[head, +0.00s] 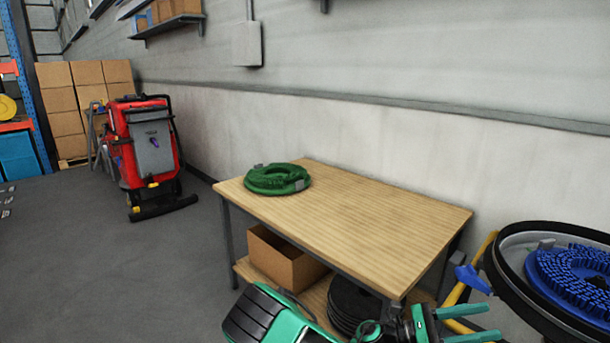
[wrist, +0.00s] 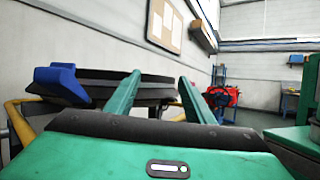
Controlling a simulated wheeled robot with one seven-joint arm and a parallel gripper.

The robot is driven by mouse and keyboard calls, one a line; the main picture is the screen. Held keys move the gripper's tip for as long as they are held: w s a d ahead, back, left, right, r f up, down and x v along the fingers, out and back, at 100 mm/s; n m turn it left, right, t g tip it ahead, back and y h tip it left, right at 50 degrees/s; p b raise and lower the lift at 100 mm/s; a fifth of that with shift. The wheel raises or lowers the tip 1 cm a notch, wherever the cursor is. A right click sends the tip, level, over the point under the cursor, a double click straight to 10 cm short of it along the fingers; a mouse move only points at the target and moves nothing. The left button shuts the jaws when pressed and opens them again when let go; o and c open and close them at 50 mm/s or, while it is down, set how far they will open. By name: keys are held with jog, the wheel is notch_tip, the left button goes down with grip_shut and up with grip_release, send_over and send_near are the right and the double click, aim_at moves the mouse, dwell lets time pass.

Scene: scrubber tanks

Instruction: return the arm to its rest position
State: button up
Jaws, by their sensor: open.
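My gripper (head: 462,325) is at the lower right of the head view, in front of the wooden table's near right corner. Its two green fingers are apart with nothing between them. The wrist view also shows the open fingers (wrist: 160,98), pointing past a round black-rimmed machine part (wrist: 140,82) with a blue lever (wrist: 62,82). In the head view my green arm shows at the bottom centre, in front of the table's lower shelf.
A wooden table (head: 370,215) holds a coiled green hose (head: 276,180). Its lower shelf has a cardboard box (head: 280,262) and black discs (head: 352,305). A black-rimmed machine with a blue brush (head: 575,275) is close right of my gripper. A red scrubber (head: 148,150) stands left; grey floor there is clear.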

jog(key=s+d+m+g+y, duration=0.4)
jog(key=s+d+m+y, duration=0.3)
jog(key=s+m+y, duration=0.55)
jog(key=s+a+r+m+t+y, duration=0.5)
jog(key=s+r+m+t+y, duration=0.3)
jog(key=r+m+y, duration=0.1)
jog(key=shift+s+a+r+y, duration=0.15)
jog(key=shift+s+r+y, duration=0.25)
jog(key=shift+r, duration=0.65)
